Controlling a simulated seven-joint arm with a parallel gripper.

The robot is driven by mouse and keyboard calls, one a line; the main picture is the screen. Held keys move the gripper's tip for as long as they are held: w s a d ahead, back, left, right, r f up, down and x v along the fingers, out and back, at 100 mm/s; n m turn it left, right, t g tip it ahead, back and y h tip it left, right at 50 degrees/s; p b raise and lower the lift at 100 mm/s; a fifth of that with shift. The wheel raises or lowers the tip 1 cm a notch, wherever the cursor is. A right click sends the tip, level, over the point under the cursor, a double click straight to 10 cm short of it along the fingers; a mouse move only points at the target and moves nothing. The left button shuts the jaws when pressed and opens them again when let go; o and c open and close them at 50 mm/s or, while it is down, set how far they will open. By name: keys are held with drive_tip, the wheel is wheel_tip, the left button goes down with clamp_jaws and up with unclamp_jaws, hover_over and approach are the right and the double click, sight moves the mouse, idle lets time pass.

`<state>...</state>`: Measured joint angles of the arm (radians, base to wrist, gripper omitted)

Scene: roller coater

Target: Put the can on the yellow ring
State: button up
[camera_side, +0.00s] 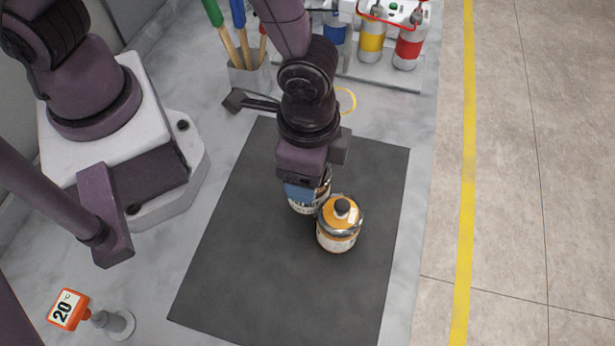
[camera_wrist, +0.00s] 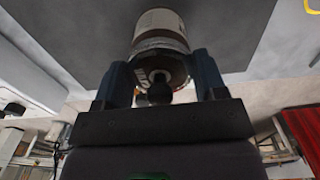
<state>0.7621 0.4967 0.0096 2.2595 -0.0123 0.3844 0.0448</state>
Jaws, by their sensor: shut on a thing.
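My gripper (camera_side: 306,192) has its blue fingers shut on a can (camera_side: 311,207) over the dark mat. The gripper hides much of this can in the side view, and I cannot tell whether its base touches the mat. In the wrist view, the can (camera_wrist: 160,66) sits between the two fingers of my gripper (camera_wrist: 161,78), with a dark knob toward the camera. The yellow ring (camera_side: 354,99) lies on the grey bench beyond the mat, partly hidden by my arm.
An orange-topped can (camera_side: 340,226) with a black cap stands close beside the gripped can. The dark mat (camera_side: 270,285) is otherwise clear. Behind are a brush holder (camera_side: 248,78) and a rack with yellow (camera_side: 371,42) and red (camera_side: 409,46) containers. A thermometer (camera_side: 70,309) stands front left.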

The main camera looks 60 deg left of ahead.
drive_tip(key=shift+f, duration=1.5)
drive_tip(key=shift+f, duration=0.1)
drive_tip(key=o, duration=1.3)
wheel_tip(320, 180, up, 12)
drive_tip(key=shift+r, duration=0.15)
drive_tip(key=shift+w+a+r, duration=0.1)
drive_tip(key=shift+a+r, duration=0.1)
drive_tip(key=s+a+r+n+t, duration=0.1)
drive_tip(key=a+r+n+t, duration=0.1)
drive_tip(key=a+r, duration=0.3)
drive_tip(key=s+a+r+n+t, duration=0.1)
drive_tip(key=a+r+n, duration=0.3)
drive_tip(key=a, duration=0.4)
drive_tip(key=s+a+r+n+t, duration=0.1)
drive_tip(key=a+r+n+t, duration=0.1)
drive_tip(key=a+r, duration=0.4)
drive_tip(key=shift+a+r+n+t, duration=0.25)
drive_tip(key=shift+a+n, duration=0.25)
drive_tip(key=shift+a, duration=0.25)
